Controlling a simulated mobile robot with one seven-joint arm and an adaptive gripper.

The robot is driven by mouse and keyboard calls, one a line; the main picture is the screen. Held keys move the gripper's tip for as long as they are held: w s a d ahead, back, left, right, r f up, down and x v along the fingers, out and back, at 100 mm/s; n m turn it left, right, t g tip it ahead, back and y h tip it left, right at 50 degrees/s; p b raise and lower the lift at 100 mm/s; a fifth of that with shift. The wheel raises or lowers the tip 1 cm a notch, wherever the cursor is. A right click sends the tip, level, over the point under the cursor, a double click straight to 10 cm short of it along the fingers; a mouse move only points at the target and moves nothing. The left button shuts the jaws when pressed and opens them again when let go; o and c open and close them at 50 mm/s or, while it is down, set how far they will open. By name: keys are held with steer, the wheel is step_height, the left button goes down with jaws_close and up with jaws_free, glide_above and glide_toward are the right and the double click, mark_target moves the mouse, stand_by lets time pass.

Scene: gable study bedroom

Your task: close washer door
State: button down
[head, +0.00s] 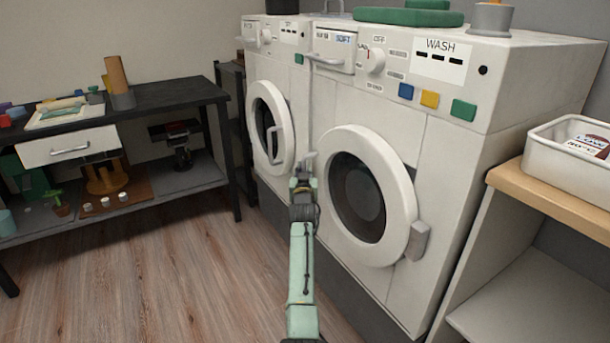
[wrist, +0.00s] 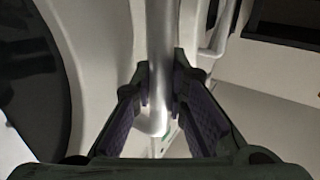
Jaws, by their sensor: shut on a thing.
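The near washer (head: 440,165) has a round white door (head: 397,190) with a dark glass window and a grey latch block (head: 418,241) on its right. This door lies close to the front; I cannot tell whether it is latched. The far washer's round door (head: 257,110), with a curved handle (head: 275,145), is left of it. My gripper (head: 305,178) is between the two doors in the head view. In the wrist view my gripper (wrist: 160,90) is shut on a pale metal bar (wrist: 161,35). What the bar belongs to is unclear.
A dark workbench (head: 170,90) with a drawer and a cluttered lower shelf stands at the left. A wooden-topped shelf (head: 535,190) with a white bin (head: 545,160) is at the right. Bare wooden floor (head: 170,270) lies in front of the bench.

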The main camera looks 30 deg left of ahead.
steer(key=shift+w+d+f, duration=0.25)
steer(key=shift+w+d, duration=0.05)
steer(key=shift+d, duration=0.25)
steer(key=c, duration=1.7)
jaws_free()
steer(key=shift+d, duration=0.1)
steer(key=shift+o, duration=0.7)
steer(key=shift+r, duration=0.1)
steer(key=shift+s+a, duration=0.1)
steer(key=shift+a, duration=0.15)
steer(key=v, duration=1.2)
